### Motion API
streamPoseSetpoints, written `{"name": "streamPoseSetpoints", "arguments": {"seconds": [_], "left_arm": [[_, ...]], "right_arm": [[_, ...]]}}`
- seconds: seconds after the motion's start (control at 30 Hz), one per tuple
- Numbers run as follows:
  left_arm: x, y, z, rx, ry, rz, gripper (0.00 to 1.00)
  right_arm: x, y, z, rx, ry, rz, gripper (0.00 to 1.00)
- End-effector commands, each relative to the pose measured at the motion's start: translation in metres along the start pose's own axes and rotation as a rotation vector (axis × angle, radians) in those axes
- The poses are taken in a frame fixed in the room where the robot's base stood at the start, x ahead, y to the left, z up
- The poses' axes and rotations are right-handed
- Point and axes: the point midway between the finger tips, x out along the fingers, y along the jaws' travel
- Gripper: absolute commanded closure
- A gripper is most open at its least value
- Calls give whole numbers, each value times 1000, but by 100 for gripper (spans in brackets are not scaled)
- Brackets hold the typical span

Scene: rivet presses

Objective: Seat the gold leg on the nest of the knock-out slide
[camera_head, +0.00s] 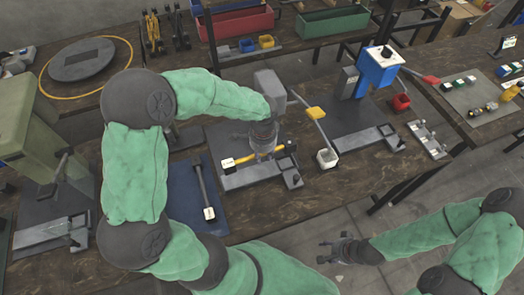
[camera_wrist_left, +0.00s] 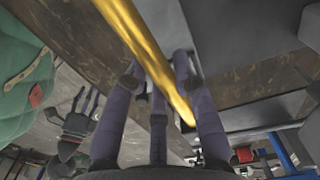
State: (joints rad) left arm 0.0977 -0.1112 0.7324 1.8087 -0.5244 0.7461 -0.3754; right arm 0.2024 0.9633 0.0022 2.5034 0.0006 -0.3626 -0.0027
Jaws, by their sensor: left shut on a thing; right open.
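In the left wrist view the gold leg (camera_wrist_left: 140,45) runs between the fingers (camera_wrist_left: 165,95). My right gripper (camera_head: 328,250) is open and empty, away from the bench.
The press head (camera_head: 270,88) and a yellow-tipped lever (camera_head: 316,113) stand close to my left gripper. A blue mat (camera_head: 185,190) with a grey bar (camera_head: 203,185) lies to the left. A blue press (camera_head: 378,70) stands at right.

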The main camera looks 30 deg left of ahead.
Motion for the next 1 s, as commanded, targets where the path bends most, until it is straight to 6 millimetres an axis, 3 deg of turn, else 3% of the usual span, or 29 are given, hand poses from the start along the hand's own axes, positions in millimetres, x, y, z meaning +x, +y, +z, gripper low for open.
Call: {"name": "streamPoseSetpoints", "arguments": {"seconds": [0.57, 1.0], "left_arm": [[2, 0, 4, 35, -1, -3, 100], [34, 1, 4, 34, -1, -2, 100]], "right_arm": [[0, 0, 0, 0, -1, 0, 52], [22, 8, -1, 0, -1, 0, 52]]}}
